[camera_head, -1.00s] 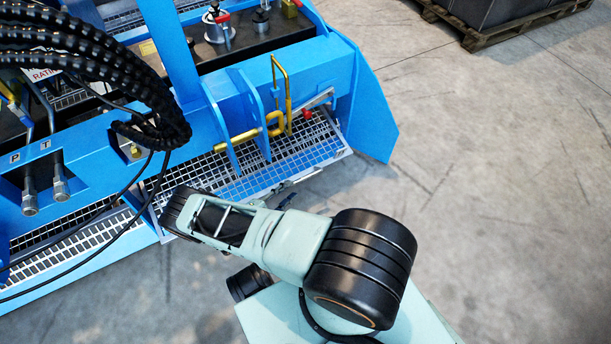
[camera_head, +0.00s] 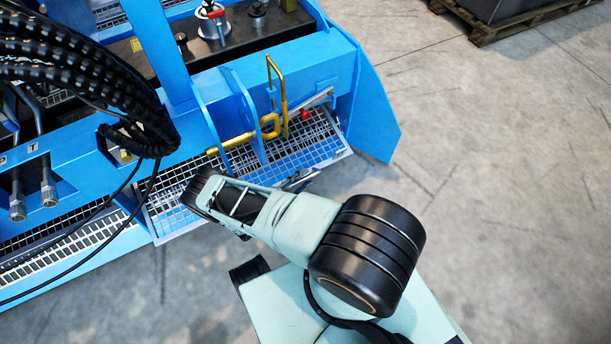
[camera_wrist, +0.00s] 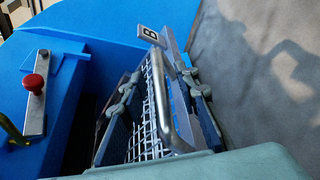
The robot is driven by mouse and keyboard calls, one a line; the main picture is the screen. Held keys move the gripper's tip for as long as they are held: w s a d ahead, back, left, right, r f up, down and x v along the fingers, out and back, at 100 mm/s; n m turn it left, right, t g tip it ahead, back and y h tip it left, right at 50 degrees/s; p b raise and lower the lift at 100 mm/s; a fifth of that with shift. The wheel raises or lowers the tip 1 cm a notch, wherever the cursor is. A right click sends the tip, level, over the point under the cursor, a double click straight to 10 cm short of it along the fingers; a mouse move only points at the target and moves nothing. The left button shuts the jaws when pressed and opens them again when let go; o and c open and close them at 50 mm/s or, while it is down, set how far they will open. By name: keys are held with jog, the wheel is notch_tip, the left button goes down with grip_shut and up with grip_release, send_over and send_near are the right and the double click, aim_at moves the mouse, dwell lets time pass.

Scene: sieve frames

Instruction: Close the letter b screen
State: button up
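The letter b screen is a mesh panel (camera_head: 312,142) in a light metal frame, low on the blue machine's front; it sticks out toward the floor, and my arm covers part of it. In the wrist view its mesh (camera_wrist: 151,122) and rounded edge bar (camera_wrist: 170,105) run away from me to a plate marked B (camera_wrist: 150,34). My gripper (camera_wrist: 162,82) is open, one finger on each side of the screen's edge. I cannot tell whether a finger touches it. In the head view the fingertips (camera_head: 300,179) show small at the front edge.
A red knob (camera_wrist: 33,83) on a metal plate stands left of the screen in the wrist view. A yellow bent handle (camera_head: 270,126) and blue ribs are above the screen. A blue side plate (camera_head: 372,110) closes off the right end. Open concrete floor lies to the right.

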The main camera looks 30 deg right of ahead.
jog(key=shift+d, duration=0.1)
grip_shut()
jog(key=shift+w, duration=0.2)
dwell(0.5)
